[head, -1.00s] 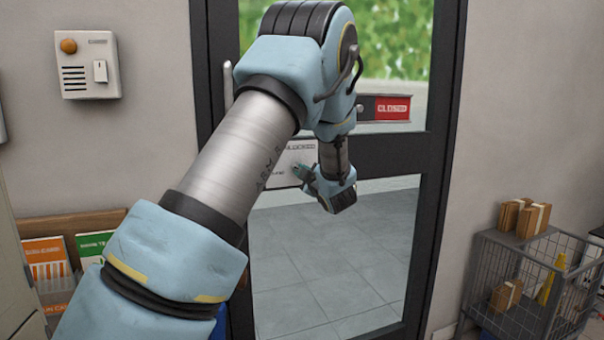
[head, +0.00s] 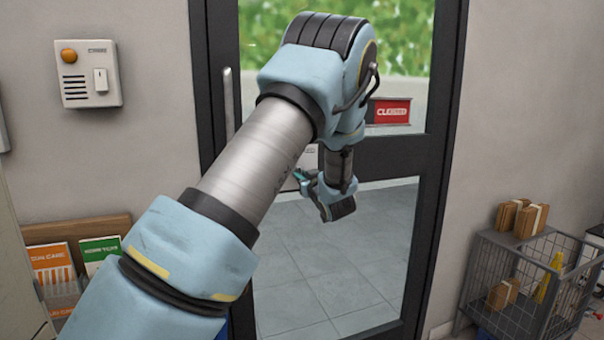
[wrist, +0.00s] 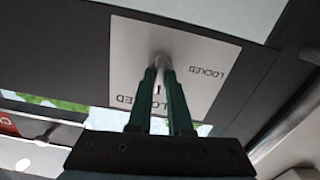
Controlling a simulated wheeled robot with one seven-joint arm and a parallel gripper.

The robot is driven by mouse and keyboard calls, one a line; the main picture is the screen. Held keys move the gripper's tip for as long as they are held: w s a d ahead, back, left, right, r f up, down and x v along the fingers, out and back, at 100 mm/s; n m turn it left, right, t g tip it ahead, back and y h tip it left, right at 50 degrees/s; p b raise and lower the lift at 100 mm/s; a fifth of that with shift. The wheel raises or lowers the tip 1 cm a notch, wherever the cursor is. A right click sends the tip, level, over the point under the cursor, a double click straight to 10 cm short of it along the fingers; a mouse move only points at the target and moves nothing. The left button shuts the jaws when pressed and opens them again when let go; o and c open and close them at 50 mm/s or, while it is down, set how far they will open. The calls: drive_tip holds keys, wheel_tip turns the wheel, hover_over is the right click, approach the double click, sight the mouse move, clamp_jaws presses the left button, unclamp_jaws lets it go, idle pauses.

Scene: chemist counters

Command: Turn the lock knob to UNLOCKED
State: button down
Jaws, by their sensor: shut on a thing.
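The lock plate (wrist: 200,48) is a pale square on the door's dark rail in the wrist view. It carries the word LOCKED on one side and a partly covered word ending in OCKED near my fingers. The knob (wrist: 160,62) is a small grey metal piece at the plate's middle, largely hidden between my fingertips. My gripper (wrist: 161,72) is shut on the knob with its two green fingers. In the head view my gripper (head: 300,177) is at the door, and my arm hides most of the plate. I cannot tell the knob's exact angle.
The glass door has a dark frame (head: 440,200), a vertical handle (head: 228,100) and a red sign (head: 390,111). A wall box (head: 88,73) with an orange button is at left, above a leaflet rack (head: 70,228). A wire cage (head: 530,285) with packets stands at right.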

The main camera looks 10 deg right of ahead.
drive_tip(key=shift+m, duration=0.7)
drive_tip(key=shift+p, duration=0.3)
drive_tip(key=c, duration=0.8)
unclamp_jaws()
drive_tip(key=shift+c, duration=0.2)
drive_tip(key=shift+s, duration=0.15)
drive_tip(key=s+d+b, duration=0.1)
drive_tip(key=s+b, duration=0.1)
drive_tip(key=s, duration=0.8)
drive_tip(key=shift+s+d, duration=0.2)
drive_tip(key=shift+s, duration=0.05)
